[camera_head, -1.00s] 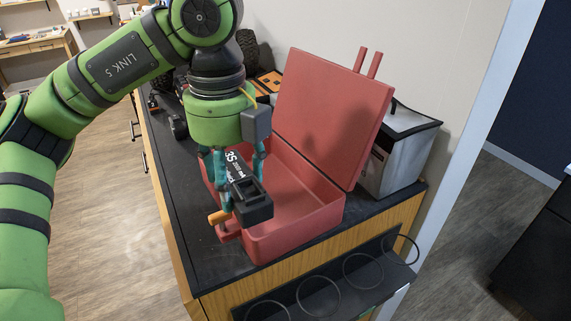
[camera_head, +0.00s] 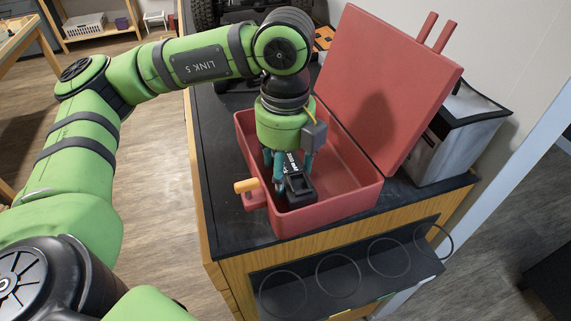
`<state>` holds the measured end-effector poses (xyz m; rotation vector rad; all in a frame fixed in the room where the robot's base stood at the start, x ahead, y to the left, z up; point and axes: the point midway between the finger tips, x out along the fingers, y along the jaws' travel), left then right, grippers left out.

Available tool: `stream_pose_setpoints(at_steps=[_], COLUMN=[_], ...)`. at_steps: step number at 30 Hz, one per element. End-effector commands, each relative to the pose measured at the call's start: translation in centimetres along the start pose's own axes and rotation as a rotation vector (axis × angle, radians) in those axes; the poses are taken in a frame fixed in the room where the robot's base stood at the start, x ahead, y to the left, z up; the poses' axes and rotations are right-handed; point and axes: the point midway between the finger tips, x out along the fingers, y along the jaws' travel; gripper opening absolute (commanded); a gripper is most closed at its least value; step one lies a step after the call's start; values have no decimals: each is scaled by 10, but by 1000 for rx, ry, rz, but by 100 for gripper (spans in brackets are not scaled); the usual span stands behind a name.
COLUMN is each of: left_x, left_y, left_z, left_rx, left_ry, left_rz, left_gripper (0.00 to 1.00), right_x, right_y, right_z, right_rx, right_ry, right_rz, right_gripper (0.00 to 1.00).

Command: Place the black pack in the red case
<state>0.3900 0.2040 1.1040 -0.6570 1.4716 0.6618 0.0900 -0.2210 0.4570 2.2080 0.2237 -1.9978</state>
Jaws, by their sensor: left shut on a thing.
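The red case (camera_head: 335,208) stands open on the dark countertop, its lid (camera_head: 383,75) tilted up at the back right. My left gripper (camera_head: 290,176) points down into the case, shut on the black pack (camera_head: 300,190), which has white lettering. The pack is inside the case's walls, near its front left side. I cannot tell whether it touches the case floor. The gripper's fingers partly hide the pack. My right gripper is not in view.
A dark rack with rings (camera_head: 345,272) hangs on the counter's front. Dark wheeled things stand behind my arm.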

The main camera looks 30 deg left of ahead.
Motion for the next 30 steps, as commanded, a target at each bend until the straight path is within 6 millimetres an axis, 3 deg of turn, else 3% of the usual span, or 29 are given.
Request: stream_pose_setpoints(at_steps=[11,12,13,25,30], left_x=[9,8,8,6,-11], left_y=[0,0,0,0,-1], left_z=[0,0,0,0,0], left_rx=[1,0,0,0,-1], left_ry=[0,0,0,0,-2], left_rz=[-3,-2,-2,-2,-6], left_gripper=[18,77,88,88,88], right_x=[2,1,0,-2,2], right_y=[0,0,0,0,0], right_z=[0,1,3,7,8], right_rx=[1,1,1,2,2], right_ry=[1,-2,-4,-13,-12], right_rz=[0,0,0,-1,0], right_gripper=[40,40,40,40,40])
